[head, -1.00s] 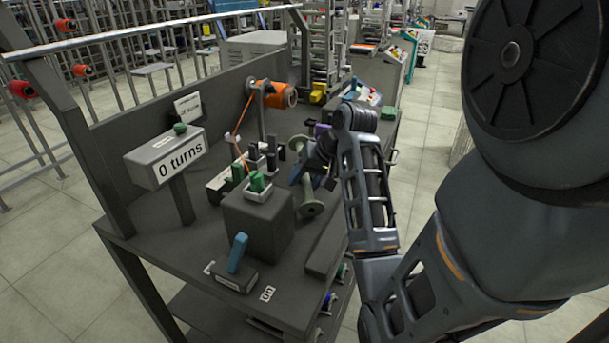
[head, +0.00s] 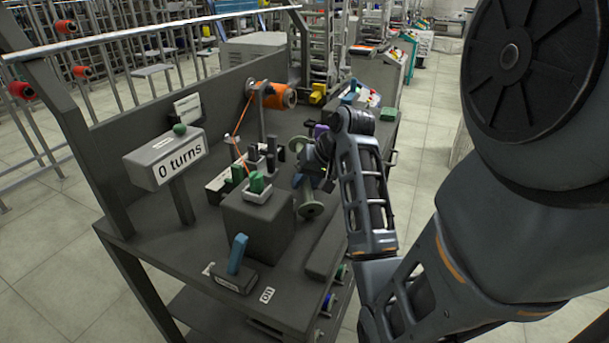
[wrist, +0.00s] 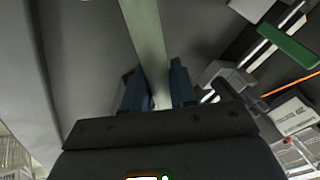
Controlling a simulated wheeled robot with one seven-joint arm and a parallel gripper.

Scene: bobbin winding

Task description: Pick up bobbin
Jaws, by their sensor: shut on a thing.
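The bobbin (head: 311,210) is a pale grey-green spool with a round flange at each end. In the head view its near flange shows below my gripper (head: 311,181), and its far flange (head: 298,143) shows above it. My wrist partly hides the core. In the wrist view the pale core (wrist: 147,40) runs between the two blue fingers of my gripper (wrist: 156,88), which is shut on it. The bobbin appears to be still at the bench, and I cannot tell whether it touches a support.
A dark winder block with a green clamp (head: 257,182) stands just left of the bobbin. An orange thread spool (head: 280,96) is at the back. A "0 turns" counter (head: 165,158) and a blue lever (head: 237,254) are on the bench (head: 160,250).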

